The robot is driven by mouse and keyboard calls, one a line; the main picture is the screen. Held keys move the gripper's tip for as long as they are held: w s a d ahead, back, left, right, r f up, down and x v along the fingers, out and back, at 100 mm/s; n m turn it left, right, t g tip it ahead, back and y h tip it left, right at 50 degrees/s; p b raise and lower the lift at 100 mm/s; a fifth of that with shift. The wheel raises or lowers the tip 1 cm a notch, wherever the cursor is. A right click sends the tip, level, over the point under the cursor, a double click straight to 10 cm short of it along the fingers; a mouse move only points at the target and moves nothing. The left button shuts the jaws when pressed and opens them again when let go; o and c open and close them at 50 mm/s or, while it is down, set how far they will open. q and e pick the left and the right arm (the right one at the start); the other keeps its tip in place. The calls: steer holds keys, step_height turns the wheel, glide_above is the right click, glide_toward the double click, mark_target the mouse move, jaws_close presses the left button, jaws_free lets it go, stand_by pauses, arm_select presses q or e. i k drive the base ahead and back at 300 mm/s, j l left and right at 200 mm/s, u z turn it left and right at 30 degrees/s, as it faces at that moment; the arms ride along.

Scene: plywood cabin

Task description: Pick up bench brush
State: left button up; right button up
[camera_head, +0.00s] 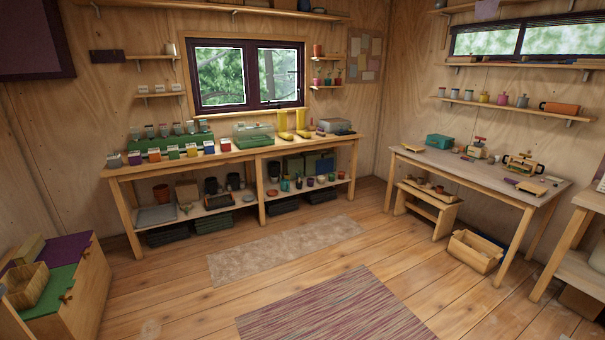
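I cannot pick out a bench brush for certain at this distance. A small flat wooden piece (531,188) lies near the front right of the right-hand workbench (465,173); it is too small to tell whether it is a brush. Beside it lies a small purple item (510,181). Neither of my grippers is in view.
The right-hand bench also bears a teal box (440,141) and a wood-and-metal press (523,164). A low stool (428,207) and a wooden crate (474,253) stand at it. A long bench (235,157) lines the window wall. The floor around the striped rug (335,312) is clear.

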mark_target(320, 132)
steer(key=i+l+z, duration=0.25)
steer(key=i, duration=0.25)
steer(key=i+z, duration=0.3)
steer(key=i, duration=0.25)
steer(key=i+l, duration=0.1)
steer(key=i, duration=3.1)
steer(key=i+l+u, duration=0.1)
steer(key=i+u, duration=0.2)
steer(key=i, duration=0.2)
steer(key=i+l+u, duration=0.25)
steer(key=i, duration=0.25)
steer(key=i+l+u, duration=0.25)
steer(key=i+u, duration=0.2)
steer(key=i+l+u, duration=0.3)
steer(key=l+u, duration=0.15)
steer(key=i+l+u, duration=0.3)
steer(key=l, duration=0.25)
steer(key=i+l+u, duration=0.15)
steer(key=l, duration=0.15)
